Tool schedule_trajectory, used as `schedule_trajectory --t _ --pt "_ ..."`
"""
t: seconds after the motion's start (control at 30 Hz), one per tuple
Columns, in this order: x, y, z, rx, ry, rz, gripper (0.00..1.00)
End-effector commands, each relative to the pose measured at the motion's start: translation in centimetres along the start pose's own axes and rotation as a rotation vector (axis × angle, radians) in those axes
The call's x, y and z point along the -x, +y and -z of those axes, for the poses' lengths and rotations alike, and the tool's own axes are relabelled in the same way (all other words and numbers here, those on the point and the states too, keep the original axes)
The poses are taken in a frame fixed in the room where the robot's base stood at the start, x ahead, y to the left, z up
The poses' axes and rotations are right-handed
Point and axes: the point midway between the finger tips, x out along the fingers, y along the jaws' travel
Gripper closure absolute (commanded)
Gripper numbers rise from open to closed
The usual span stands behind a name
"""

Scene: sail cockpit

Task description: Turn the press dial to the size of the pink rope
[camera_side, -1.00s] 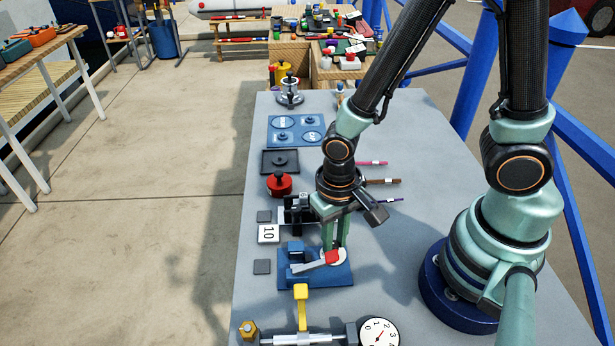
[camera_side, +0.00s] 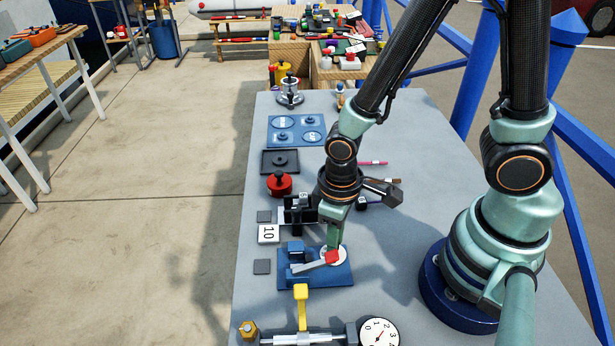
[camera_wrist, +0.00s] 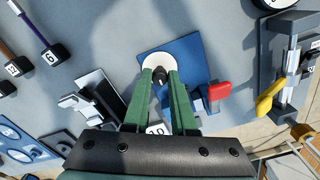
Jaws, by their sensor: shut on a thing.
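The press (camera_side: 335,280) is a blue base with a grey lever and red handle (camera_side: 331,258), in the front middle of the grey bench. Its white round dial (camera_side: 344,258) lies under my gripper (camera_side: 335,248). In the wrist view, the dial (camera_wrist: 149,64) has a black knob (camera_wrist: 160,73), and the green fingers of my gripper (camera_wrist: 160,76) are shut on it from both sides. Marks on the dial cannot be read. The pink rope (camera_side: 373,163) lies behind my wrist on the right; its size is not legible.
A gauge (camera_side: 379,332) and yellow lever (camera_side: 301,303) stand in front of the press. A card reading 10 (camera_side: 269,233) and a black fixture (camera_side: 297,213) sit beside it. A red knobbed weight (camera_side: 280,184) stands farther back. Bench right of the press is clear.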

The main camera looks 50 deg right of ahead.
Motion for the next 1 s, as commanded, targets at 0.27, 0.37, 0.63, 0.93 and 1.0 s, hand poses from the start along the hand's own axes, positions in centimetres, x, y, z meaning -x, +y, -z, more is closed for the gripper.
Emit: schedule_trajectory --t 0.27,0.37,0.63,0.93,1.0 --pt "0.05 -0.24 0.22 0.017 0.008 0.001 1.00" --pt "0.05 -0.24 0.23 0.017 0.009 0.001 1.00" --pt "0.03 -0.16 0.16 0.013 0.006 0.001 0.45" --pt "0.40 -0.09 0.13 0.010 0.005 0.001 0.45" --pt "0.88 -0.10 0.18 0.010 0.007 0.001 0.45"
